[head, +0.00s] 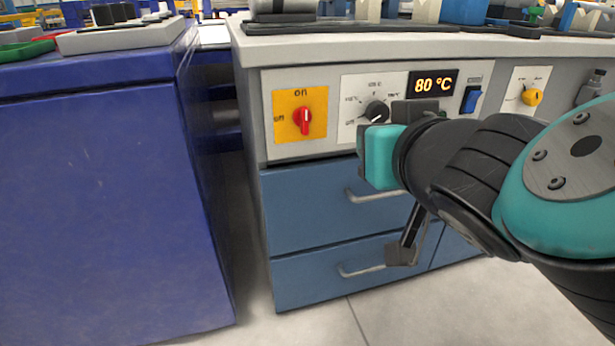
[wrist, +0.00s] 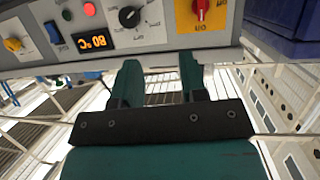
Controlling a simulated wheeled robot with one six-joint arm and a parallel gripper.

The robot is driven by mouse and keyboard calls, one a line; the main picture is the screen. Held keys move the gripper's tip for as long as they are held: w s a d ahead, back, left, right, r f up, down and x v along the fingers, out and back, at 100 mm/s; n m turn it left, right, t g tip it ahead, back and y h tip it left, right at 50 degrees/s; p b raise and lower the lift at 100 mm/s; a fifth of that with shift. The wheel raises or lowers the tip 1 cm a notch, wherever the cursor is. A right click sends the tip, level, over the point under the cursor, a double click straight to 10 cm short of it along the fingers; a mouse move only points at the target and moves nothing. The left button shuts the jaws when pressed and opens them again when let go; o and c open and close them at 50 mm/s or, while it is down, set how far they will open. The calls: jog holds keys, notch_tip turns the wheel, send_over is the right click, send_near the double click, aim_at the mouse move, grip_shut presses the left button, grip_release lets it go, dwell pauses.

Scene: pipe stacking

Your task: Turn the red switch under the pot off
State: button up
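The red switch (head: 304,121) sits on a yellow plate (head: 287,102) on the front panel of the counter. Its handle is upright, toward the "on" mark; the "off" mark is at its left. A metal vessel (head: 284,8), perhaps the pot, stands on the worktop above it, cut off by the top edge. In the wrist view the red switch (wrist: 202,8) shows at the top, beyond the right finger. My gripper (wrist: 160,72) is open and empty, its two teal fingers apart. In the head view the arm end is right of the switch, not touching it.
Right of the switch are a black dial (head: 376,111), an 80 °C display (head: 434,84), a blue rocker switch (head: 471,99) and a yellow knob (head: 532,96). Blue drawers with handles (head: 377,196) lie below. A dark blue cabinet (head: 95,190) stands left, across a narrow gap.

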jog(key=s+a+f+n+t+y+b, duration=0.1)
jog(key=s+a+f+t+y+b, duration=0.1)
jog(key=a+f+t+y+b, duration=0.3)
jog(key=g+h+p, duration=0.2)
jog(key=p, duration=0.4)
send_near(306, 116)
jog(key=p+x, duration=0.1)
jog(key=x, duration=0.8)
jog(key=shift+w, duration=0.1)
grip_shut()
